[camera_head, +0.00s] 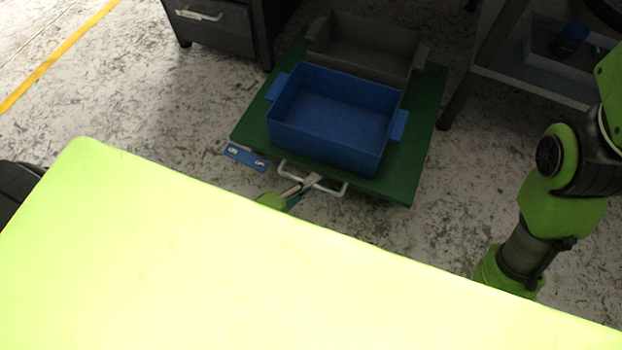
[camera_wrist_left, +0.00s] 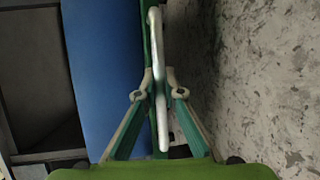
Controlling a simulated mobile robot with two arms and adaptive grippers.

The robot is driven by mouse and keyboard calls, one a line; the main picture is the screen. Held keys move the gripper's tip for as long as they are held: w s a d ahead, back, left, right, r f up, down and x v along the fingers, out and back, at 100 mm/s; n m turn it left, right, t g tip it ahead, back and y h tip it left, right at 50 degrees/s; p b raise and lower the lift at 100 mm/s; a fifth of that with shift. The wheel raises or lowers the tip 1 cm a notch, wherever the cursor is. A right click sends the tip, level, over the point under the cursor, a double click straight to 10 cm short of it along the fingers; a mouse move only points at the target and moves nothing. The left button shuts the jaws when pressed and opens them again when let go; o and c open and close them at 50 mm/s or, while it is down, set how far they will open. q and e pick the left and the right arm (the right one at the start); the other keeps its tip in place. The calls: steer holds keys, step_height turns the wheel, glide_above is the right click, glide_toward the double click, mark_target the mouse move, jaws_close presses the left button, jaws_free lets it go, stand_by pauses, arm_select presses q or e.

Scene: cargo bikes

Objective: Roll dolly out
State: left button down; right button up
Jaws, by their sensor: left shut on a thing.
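The dolly (camera_head: 425,130) is a flat green platform on the floor, partly under a dark workbench. A blue crate (camera_head: 335,140) stands on it, with a grey crate (camera_head: 362,45) behind. A white bar handle (camera_head: 335,190) sticks out from its near edge. My left gripper (camera_head: 308,182) is at the handle's middle. In the left wrist view the left gripper (camera_wrist_left: 157,88) has its two fingers on either side of the white handle (camera_wrist_left: 155,35), shut on it. The blue crate (camera_wrist_left: 103,75) shows to the left there. My right gripper is out of view.
A dark drawer cabinet (camera_head: 218,28) stands behind left of the dolly. A shelf (camera_head: 530,75) with a bin stands at the right. A small blue plate (camera_head: 245,157) is at the dolly's near left corner. Speckled floor (camera_head: 130,85) is clear at the left, with a yellow line (camera_head: 55,55).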

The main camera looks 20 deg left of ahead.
arm_select(q)
steer(key=c, duration=2.1)
jaws_free()
steer(key=shift+c, duration=0.2)
